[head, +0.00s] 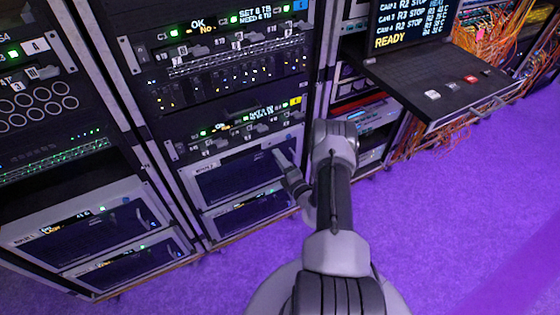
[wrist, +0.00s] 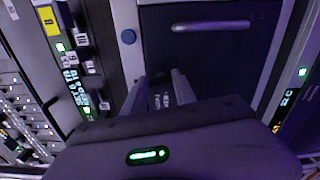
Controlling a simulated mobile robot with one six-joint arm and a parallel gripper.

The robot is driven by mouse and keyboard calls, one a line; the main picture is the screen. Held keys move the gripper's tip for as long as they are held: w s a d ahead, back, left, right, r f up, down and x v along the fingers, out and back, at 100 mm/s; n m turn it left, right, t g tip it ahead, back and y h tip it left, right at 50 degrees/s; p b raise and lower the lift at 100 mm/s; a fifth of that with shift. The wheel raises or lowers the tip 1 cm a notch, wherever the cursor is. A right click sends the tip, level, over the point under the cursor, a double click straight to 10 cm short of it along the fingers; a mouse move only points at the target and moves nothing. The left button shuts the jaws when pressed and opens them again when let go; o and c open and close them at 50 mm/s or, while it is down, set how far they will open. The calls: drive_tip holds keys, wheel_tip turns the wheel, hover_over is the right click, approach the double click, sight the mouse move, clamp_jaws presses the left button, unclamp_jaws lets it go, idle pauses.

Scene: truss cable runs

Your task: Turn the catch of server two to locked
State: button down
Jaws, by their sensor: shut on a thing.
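Server two (head: 230,178) is a pale-framed unit with a dark front, low in the middle rack. Small pale markings show between the fingers.
Another unit (head: 250,213) sits directly below server two. A panel of small switches and green lights (head: 240,130) lies just above. A pull-out console shelf (head: 440,85) with buttons juts out at the right. The purple floor (head: 470,210) is clear at the right.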

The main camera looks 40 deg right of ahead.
drive_tip(key=shift+m, duration=0.9)
drive_tip(key=c, duration=1)
unclamp_jaws()
drive_tip(key=p+v, duration=0.5)
drive_tip(key=v, duration=1.2)
drive_tip(key=shift+s, duration=0.2)
